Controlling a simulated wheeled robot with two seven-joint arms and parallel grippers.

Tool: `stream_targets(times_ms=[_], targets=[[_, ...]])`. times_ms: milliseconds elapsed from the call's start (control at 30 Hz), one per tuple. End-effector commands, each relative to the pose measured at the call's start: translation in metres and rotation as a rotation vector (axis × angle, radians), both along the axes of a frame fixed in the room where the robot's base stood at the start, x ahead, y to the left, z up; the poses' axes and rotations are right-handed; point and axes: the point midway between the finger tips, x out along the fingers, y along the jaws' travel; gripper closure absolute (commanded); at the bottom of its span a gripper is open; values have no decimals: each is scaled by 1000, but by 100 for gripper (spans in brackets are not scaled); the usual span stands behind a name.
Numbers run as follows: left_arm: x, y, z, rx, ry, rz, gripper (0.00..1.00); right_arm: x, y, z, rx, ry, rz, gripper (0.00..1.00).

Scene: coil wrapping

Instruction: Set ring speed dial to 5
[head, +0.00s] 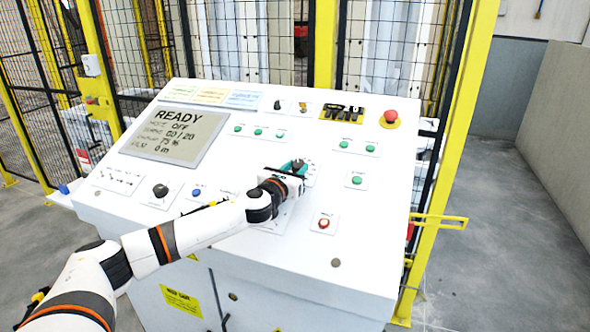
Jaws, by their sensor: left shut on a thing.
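The white control console (230,250) fills the middle of the head view. A dial (310,172) with tick marks on a white plate sits right of the panel's middle; its label is too small to read. My left gripper (297,168) reaches in from the left and is shut on this dial's dark knob. The gripper hides much of the knob and plate, so the setting cannot be read. The grey display (175,135) reads READY, with smaller lines below. My right gripper is not in view.
A red emergency stop (390,117) is at the upper right, and a red button (323,222) sits below the dial. A black knob (160,190) is left. Yellow-framed mesh fencing (450,150) stands behind and to the right.

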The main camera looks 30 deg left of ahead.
Motion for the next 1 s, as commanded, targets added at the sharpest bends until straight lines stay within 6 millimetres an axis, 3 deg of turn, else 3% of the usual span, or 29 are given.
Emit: stream_targets(times_ms=[367, 1000], targets=[[1, -6, 2, -66, -13, 134, 89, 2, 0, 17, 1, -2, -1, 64], [8, -17, 3, -302, -69, 677, 89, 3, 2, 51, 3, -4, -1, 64]])
